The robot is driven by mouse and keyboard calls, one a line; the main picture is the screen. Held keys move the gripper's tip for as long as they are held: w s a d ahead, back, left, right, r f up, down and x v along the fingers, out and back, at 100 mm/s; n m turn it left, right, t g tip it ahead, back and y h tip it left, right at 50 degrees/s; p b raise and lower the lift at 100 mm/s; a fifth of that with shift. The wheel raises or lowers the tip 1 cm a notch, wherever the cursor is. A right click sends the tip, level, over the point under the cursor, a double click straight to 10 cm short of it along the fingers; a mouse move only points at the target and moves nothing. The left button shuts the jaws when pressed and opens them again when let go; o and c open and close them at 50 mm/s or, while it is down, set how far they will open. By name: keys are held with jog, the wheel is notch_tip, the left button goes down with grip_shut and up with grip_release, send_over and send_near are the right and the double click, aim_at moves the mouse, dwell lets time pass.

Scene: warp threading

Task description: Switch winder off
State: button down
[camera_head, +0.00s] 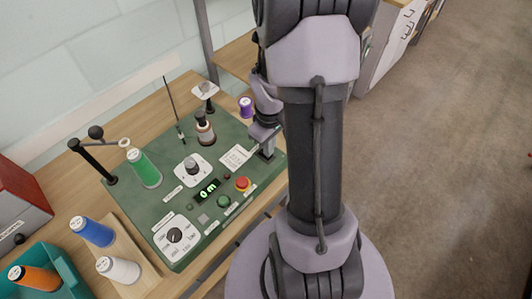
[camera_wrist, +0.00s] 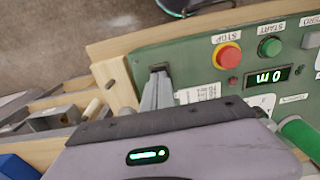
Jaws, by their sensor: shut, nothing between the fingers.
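The winder is a green panel (camera_head: 150,212) on the table. Its red stop button (camera_head: 243,184) with a yellow ring sits near the front edge, and a green button (camera_head: 224,201) is beside it. The display (camera_head: 207,191) reads "0 m". In the wrist view the red button (camera_wrist: 229,56), green button (camera_wrist: 270,47) and lit display (camera_wrist: 268,76) all show. My gripper (camera_head: 266,152) is shut and empty at the panel's right end, apart from the red button. In the wrist view its fingertips (camera_wrist: 159,72) are left of the red button.
A green thread spool (camera_head: 145,168) and a brown spool (camera_head: 205,130) stand on the panel. A dial (camera_head: 174,236) and a knob (camera_head: 192,167) are on it too. A teal bin (camera_head: 60,262) holds an orange spool.

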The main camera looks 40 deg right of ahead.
jog(key=shift+f+b, duration=0.75)
jog(key=shift+f, duration=0.15)
dwell(0.5)
notch_tip(320, 180, up, 7)
jog(key=p, duration=0.5)
jog(key=shift+p, duration=0.4)
jog(key=w+a+r+m+t+b, duration=0.2)
jog(key=a+r+b, duration=0.2)
jog(key=a+b, duration=0.15)
jog(key=s+a+r+m+t+y+b, duration=0.1)
jog(key=s+a+r+t+b, duration=0.1)
jog(key=a, duration=0.7)
jog(key=s+a+r+m+t+y+b, duration=0.1)
jog(key=s+a+r+m+b, duration=0.1)
jog(key=s+a+r+b, duration=0.2)
jog(key=s+a+b, duration=0.1)
jog(key=s+a, duration=0.2)
jog(key=a, duration=0.2)
jog(key=shift+a+r+t, duration=0.25)
jog(key=shift+a+t, duration=0.05)
jog(key=shift+t, duration=0.1)
